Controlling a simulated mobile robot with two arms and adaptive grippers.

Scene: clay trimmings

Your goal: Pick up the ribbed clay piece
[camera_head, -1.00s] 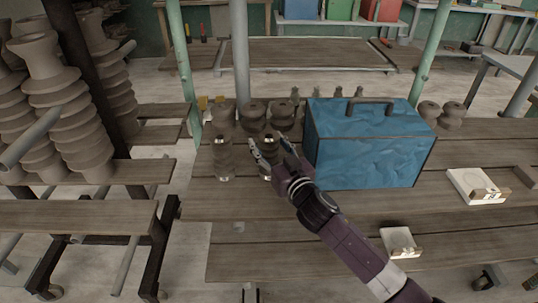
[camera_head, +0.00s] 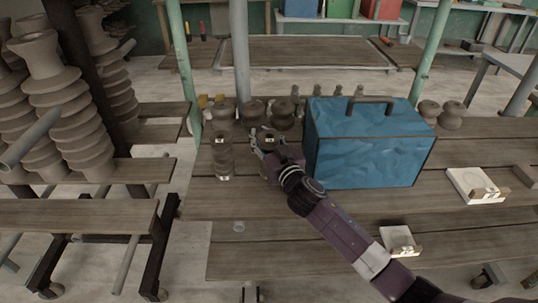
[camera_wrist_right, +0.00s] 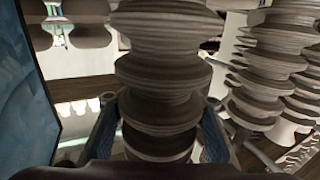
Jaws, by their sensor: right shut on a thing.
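The ribbed clay piece (camera_wrist_right: 163,75) is a grey-brown stack of rounded discs, upright and filling the middle of the right wrist view. My right gripper (camera_head: 263,141) is shut around it, with a blue-padded finger on either side. In the head view, the gripper hides most of the piece. The piece's base is hidden, so I cannot tell whether it still touches the table. My left gripper is not in view.
A similar ribbed piece (camera_head: 222,158) stands just left of the gripper. Several clay pieces (camera_head: 252,112) stand behind. A blue box (camera_head: 368,145) is close on the right. The wooden table (camera_head: 300,237) is largely clear in front.

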